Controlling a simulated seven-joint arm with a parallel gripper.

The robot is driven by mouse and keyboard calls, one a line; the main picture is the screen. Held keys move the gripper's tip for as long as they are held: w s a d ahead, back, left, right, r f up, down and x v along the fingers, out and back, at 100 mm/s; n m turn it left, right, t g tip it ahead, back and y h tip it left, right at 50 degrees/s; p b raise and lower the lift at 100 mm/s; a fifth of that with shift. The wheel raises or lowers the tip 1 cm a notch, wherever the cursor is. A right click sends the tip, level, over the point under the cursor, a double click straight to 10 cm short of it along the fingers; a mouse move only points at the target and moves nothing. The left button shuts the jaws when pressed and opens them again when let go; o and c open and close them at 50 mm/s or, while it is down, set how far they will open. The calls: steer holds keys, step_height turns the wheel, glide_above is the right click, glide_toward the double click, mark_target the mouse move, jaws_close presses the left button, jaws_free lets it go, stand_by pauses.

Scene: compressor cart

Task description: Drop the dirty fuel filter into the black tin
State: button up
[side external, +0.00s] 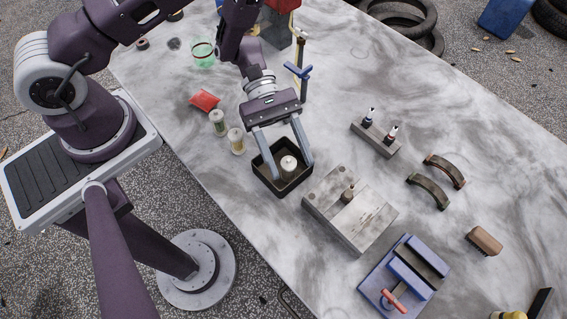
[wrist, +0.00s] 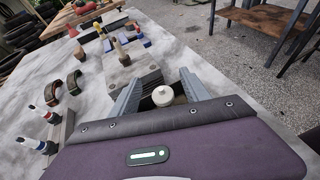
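The black tin (side external: 268,179) is a square open box on the table, below my gripper (side external: 291,169). A fuel filter with a pale round cap and a darker body (side external: 288,168) is inside the tin and looks upright. My gripper's two grey fingers are spread wide, one on each side of the filter, with gaps between. In the wrist view the filter's white cap (wrist: 162,96) shows between the open fingers (wrist: 157,82). Two more clear-bodied filters, a greenish one (side external: 218,122) and a yellowish one (side external: 237,141), stand on the table to the left of the tin.
A grey metal block with a post (side external: 350,210) stands close to the tin's right. A red packet (side external: 205,100), a green-rimmed glass (side external: 203,53) and a blue-handled stand (side external: 300,70) are behind. A blue vise (side external: 403,277) is at the front right.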

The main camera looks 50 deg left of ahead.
steer(key=v, duration=0.7)
steer(key=s+r+m+y, duration=0.4)
steer(key=r+m, duration=0.3)
steer(key=r, duration=0.8)
steer(key=s+a+r+m+t+y, duration=0.7)
steer(key=a+r+t+y, duration=0.1)
steer(key=a+r+t, duration=0.1)
steer(key=shift+s+a+r+t+y, duration=0.2)
steer(key=shift+a+r+t+y, duration=0.25)
steer(key=shift+a, duration=0.35)
